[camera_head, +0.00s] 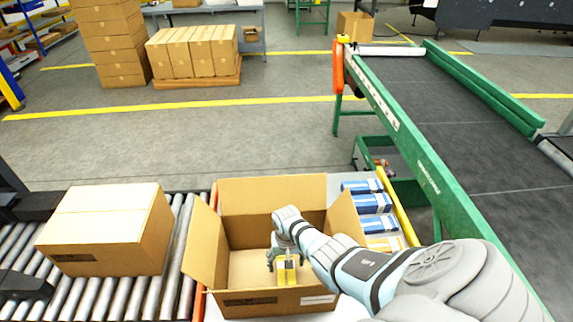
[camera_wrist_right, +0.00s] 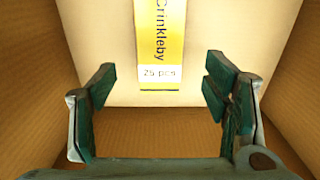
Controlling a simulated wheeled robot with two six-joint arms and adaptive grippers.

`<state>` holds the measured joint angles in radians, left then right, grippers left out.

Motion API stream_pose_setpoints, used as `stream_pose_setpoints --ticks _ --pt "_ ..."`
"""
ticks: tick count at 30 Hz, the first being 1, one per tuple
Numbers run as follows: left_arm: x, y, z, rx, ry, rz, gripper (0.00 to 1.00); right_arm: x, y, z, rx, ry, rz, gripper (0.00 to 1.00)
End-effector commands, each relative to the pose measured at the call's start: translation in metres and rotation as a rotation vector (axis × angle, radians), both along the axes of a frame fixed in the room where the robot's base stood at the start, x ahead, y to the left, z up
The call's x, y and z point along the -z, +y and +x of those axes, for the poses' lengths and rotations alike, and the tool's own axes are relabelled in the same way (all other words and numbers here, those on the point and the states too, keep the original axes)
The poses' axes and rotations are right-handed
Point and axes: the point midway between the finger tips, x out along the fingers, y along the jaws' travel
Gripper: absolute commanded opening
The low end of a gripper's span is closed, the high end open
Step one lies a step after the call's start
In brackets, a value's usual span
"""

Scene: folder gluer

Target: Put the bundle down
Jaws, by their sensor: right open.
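My right gripper (camera_head: 284,262) reaches down inside this box. My left gripper does not show.
Blue packs (camera_head: 372,203) and yellow packs lie right of the box, beside a yellow rail. A closed carton (camera_head: 105,230) sits on the roller conveyor (camera_head: 172,262) at left. A green-framed belt conveyor (camera_head: 430,165) runs along the right.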

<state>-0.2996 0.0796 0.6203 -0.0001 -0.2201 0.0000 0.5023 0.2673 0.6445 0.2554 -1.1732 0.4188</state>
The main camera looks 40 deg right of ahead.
Motion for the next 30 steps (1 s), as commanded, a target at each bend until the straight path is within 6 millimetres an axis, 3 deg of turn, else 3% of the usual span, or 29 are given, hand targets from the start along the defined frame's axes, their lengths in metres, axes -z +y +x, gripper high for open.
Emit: stream_pose_setpoints --ticks 1,7,26,30 --pt "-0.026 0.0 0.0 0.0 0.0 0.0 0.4 -0.029 0.0 0.0 -0.001 -0.002 -0.001 0.7" --pt "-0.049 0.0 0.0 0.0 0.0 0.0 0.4 -0.068 -0.001 0.0 0.0 0.0 0.0 0.7" --pt "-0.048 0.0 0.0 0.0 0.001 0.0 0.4 -0.072 0.0 0.0 0.0 0.001 -0.001 0.7" --pt "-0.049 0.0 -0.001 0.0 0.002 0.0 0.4 -0.085 -0.011 0.013 -0.02 -0.03 -0.01 0.7"
